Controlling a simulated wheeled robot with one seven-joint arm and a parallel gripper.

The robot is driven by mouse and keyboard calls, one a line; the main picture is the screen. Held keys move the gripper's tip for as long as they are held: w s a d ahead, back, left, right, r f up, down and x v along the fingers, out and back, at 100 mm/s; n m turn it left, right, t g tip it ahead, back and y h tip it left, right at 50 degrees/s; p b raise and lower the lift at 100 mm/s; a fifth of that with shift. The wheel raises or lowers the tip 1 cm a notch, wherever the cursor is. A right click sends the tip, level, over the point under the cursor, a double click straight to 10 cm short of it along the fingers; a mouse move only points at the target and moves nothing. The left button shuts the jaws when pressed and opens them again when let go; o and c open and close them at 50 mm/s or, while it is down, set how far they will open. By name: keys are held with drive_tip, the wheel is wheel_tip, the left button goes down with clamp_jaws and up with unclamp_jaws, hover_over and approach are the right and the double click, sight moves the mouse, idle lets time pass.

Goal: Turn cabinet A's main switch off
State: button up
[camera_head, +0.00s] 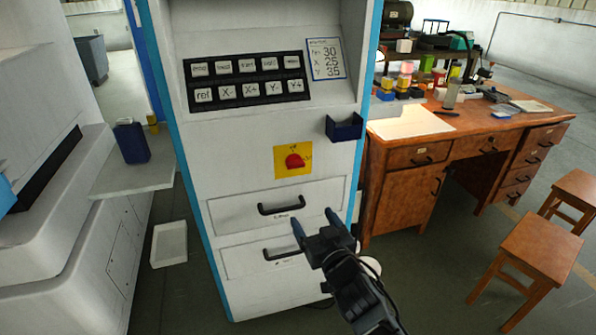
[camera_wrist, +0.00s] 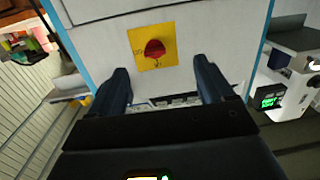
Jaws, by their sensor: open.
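The main switch (camera_head: 295,160) is a red knob on a yellow square plate, on the front of the white and blue cabinet (camera_head: 230,135). In the wrist view the red switch (camera_wrist: 154,49) is upper centre, beyond and between my fingertips. My gripper (camera_head: 313,219) is open and empty, in front of the drawers below the switch and apart from it. In the wrist view its two dark fingers (camera_wrist: 162,80) point toward the cabinet front. The knob's exact turn position is too small to tell.
Two drawers with black handles (camera_head: 281,205) lie below the switch. A small blue tray (camera_head: 345,128) juts from the cabinet right of the switch. A black key panel (camera_head: 246,80) is above. A wooden desk (camera_head: 440,150) and stools (camera_head: 538,245) stand right.

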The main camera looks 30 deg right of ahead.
drive_tip(key=h, duration=0.1)
approach(297, 166)
drive_tip(key=w, duration=0.1)
drive_tip(key=shift+m, duration=0.4)
drive_tip(key=shift+b+x, duration=0.3)
drive_tip(key=shift+x, duration=3.55)
drive_tip(key=shift+c, duration=0.4)
drive_tip(key=c, duration=1)
drive_tip(key=shift+o, duration=0.2)
